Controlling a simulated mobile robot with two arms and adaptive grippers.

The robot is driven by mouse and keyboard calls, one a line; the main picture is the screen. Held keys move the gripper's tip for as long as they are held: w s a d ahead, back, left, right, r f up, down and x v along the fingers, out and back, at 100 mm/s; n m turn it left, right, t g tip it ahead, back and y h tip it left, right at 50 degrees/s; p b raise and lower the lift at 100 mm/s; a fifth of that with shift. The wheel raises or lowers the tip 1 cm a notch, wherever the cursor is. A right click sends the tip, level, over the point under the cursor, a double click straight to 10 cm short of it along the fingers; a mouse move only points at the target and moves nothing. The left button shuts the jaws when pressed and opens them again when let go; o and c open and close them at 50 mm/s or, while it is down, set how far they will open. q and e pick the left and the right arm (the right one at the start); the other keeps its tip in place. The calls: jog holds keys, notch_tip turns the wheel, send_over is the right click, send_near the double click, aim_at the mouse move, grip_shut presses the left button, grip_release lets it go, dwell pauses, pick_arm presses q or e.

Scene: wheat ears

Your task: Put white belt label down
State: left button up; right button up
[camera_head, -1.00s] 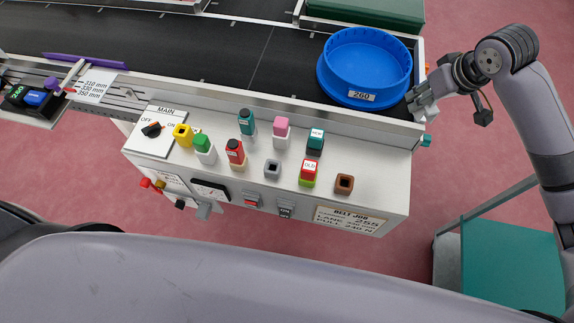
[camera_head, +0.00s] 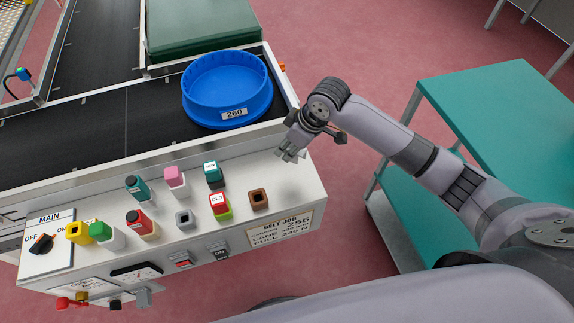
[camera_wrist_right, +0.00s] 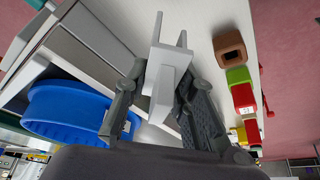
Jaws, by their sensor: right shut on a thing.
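My right gripper (camera_head: 288,153) is at the back right end of the grey control panel (camera_head: 305,190), on the near side of the blue ring (camera_head: 197,110). In the right wrist view my right gripper (camera_wrist_right: 160,100) is shut on a white piece (camera_wrist_right: 165,85) with two prongs pointing away from me. It looks like the white belt label, but I can read no writing on it. The brown square socket (camera_wrist_right: 229,47) is right of the prongs; it also shows in the head view (camera_head: 259,199). My left gripper is not in view.
Several coloured blocks stand on the panel, including a red OLD one (camera_head: 218,199) and a teal one (camera_head: 213,173). The black belt (camera_head: 150,118) lies behind. A teal table (camera_head: 500,110) stands at right. The panel's far right end is bare.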

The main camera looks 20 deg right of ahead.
aim_at(302, 153)
notch_tip(302, 153, down, 9)
jog(key=shift+f, duration=0.1)
dwell(0.3)
jog(key=o, duration=0.9)
jog(key=shift+d+r, duration=0.1)
jog(key=shift+r, duration=0.25)
jog(key=v, duration=1.1)
jog(key=shift+r, duration=0.2)
jog(key=shift+s+d, duration=0.1)
jog(key=shift+s, duration=0.05)
